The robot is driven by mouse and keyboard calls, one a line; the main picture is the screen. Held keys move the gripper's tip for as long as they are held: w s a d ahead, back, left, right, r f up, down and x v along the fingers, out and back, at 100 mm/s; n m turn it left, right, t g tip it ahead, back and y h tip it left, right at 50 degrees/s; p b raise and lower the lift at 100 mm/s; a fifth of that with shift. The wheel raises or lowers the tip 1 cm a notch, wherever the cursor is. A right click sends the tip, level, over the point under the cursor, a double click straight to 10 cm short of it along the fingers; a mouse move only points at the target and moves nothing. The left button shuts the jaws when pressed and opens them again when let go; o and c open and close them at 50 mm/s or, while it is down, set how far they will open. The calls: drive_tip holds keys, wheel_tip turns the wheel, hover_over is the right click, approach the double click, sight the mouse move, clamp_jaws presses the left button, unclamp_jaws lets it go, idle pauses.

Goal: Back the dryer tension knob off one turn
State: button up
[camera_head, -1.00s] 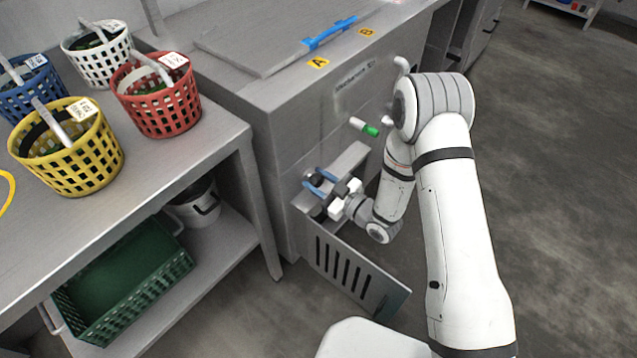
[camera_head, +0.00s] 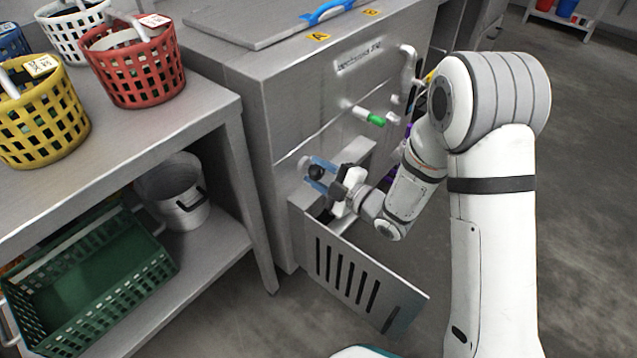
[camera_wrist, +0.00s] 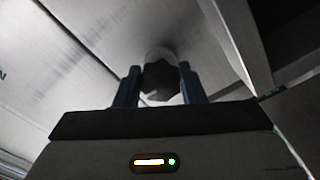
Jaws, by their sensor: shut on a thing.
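The dark, lobed tension knob (camera_wrist: 161,80) sits between the two blue fingers of my gripper (camera_wrist: 158,88) in the wrist view, with a pale round base behind it. In the head view the black knob (camera_head: 316,172) shows between the blue fingertips of my gripper (camera_head: 318,174), at the metal cabinet's front. The gripper is shut on the knob. It reaches in above an open slotted panel (camera_head: 352,278) that hangs out from the cabinet.
The steel cabinet (camera_head: 285,105) carries a green-tipped valve handle (camera_head: 376,119) above my wrist. A steel bench (camera_head: 205,113) on the left holds several baskets. Its lower shelf holds a green crate (camera_head: 150,262) and a metal bucket (camera_head: 178,212).

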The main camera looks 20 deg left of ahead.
drive_tip(key=shift+f+n+b, duration=0.15)
drive_tip(key=shift+n+b, duration=0.45)
drive_tip(key=o, duration=1)
drive_tip(key=shift+d, duration=0.1)
drive_tip(key=p+v, duration=0.1)
drive_tip(key=v, duration=0.6)
drive_tip(key=shift+s+d+p, duration=0.15)
drive_tip(key=shift+d+p, duration=0.15)
drive_tip(key=shift+d, duration=0.05)
